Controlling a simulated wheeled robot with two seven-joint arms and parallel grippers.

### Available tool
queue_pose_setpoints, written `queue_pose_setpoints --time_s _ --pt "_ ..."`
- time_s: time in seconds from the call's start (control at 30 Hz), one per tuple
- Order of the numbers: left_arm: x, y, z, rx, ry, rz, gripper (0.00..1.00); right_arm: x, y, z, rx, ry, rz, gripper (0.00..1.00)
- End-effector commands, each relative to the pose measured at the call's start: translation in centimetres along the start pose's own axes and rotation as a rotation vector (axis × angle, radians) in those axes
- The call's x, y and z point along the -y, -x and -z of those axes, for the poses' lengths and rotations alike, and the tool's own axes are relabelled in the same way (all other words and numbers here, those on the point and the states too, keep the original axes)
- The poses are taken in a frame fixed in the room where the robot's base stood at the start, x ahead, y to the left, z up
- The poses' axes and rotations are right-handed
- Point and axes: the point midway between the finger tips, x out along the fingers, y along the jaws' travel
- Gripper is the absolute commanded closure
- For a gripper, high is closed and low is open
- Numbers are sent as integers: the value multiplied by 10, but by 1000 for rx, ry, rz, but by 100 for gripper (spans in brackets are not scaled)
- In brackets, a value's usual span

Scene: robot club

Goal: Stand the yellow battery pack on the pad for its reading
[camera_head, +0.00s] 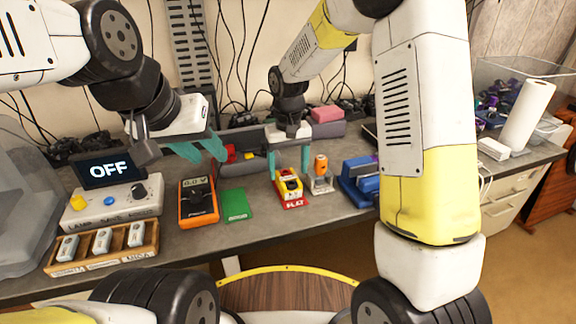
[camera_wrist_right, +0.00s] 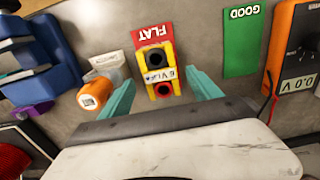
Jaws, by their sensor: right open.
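The yellow battery pack (camera_head: 290,184) stands upright at the red FLAT pad (camera_head: 294,203). In the right wrist view the pack (camera_wrist_right: 157,62) shows a black and a red terminal on top, and the red pad (camera_wrist_right: 151,33) shows beyond it. The green GOOD pad (camera_head: 236,205) lies bare to the left. The orange meter (camera_head: 198,201) beside it reads 0.0 V. My right gripper (camera_head: 289,174) is open, with a teal finger on either side of the pack; contact is not visible. My left gripper (camera_head: 207,154) is open and empty above the back of the meter.
An orange cylinder in a small holder (camera_head: 320,178) stands close right of the pack, near my right finger. A blue clamp-like device (camera_head: 359,182) is further right. At left are a box with an OFF display (camera_head: 107,170) and a wooden tray (camera_head: 101,259) of modules.

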Motion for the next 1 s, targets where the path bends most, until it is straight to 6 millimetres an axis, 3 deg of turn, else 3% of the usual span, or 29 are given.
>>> queue_pose_setpoints --time_s 0.2,0.57,0.77,1.0 --pt "0 0 0 0 0 0 64 0 49 1 -4 0 1 27" --pt "0 0 0 0 0 0 64 -6 91 -8 -22 -11 7 27" --pt "0 0 0 0 0 0 64 -34 141 -58 -143 -68 40 27" --pt "0 0 0 0 0 0 64 -61 184 -145 -333 -154 77 27"
